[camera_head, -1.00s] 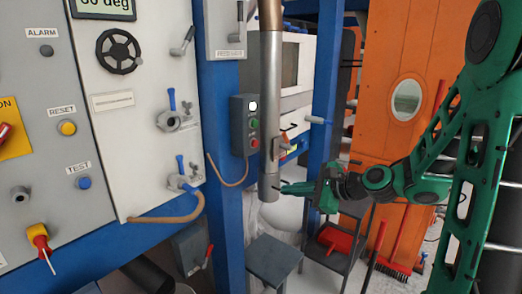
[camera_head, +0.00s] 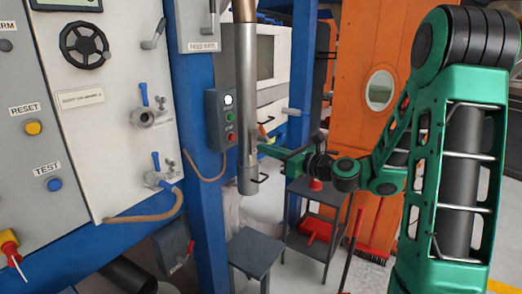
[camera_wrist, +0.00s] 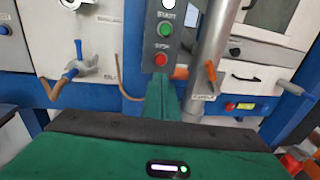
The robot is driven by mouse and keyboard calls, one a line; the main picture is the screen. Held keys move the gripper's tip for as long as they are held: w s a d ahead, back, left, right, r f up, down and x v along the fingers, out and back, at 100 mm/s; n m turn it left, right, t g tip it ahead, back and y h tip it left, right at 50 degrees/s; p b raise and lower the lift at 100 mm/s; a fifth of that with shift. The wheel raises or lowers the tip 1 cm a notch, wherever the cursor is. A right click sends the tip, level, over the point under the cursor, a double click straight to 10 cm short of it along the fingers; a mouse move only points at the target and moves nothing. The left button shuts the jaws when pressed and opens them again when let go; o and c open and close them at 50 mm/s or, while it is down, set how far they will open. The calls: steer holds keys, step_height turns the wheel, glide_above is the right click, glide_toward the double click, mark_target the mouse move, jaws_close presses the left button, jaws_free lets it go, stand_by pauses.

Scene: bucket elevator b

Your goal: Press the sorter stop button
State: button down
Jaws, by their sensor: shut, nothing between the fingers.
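A dark grey control box (camera_head: 214,120) hangs on the blue post, with a white lamp, a green button (camera_head: 231,117) and a red button (camera_head: 232,136). In the wrist view the green button (camera_wrist: 165,29) is labelled START and the red button (camera_wrist: 161,59) is labelled STOP; no sorter label is legible. My gripper (camera_head: 264,148) is shut and empty, right of the metal pipe. In the wrist view my gripper (camera_wrist: 161,80) shows just below the red button in the picture, its fingers together; touching cannot be told, but the head view shows it apart.
A vertical metal pipe (camera_head: 246,80) with a small orange-handled lever (camera_wrist: 210,72) stands between my gripper and the box in the head view. A grey stool (camera_head: 255,248) and a dark shelf cart (camera_head: 318,210) stand below. A white valve panel (camera_head: 110,120) is at left.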

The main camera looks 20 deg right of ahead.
mark_target(233, 138)
steer(key=x, duration=1.1)
steer(key=shift+w+a, duration=0.15)
steer(key=shift+w, duration=0.2)
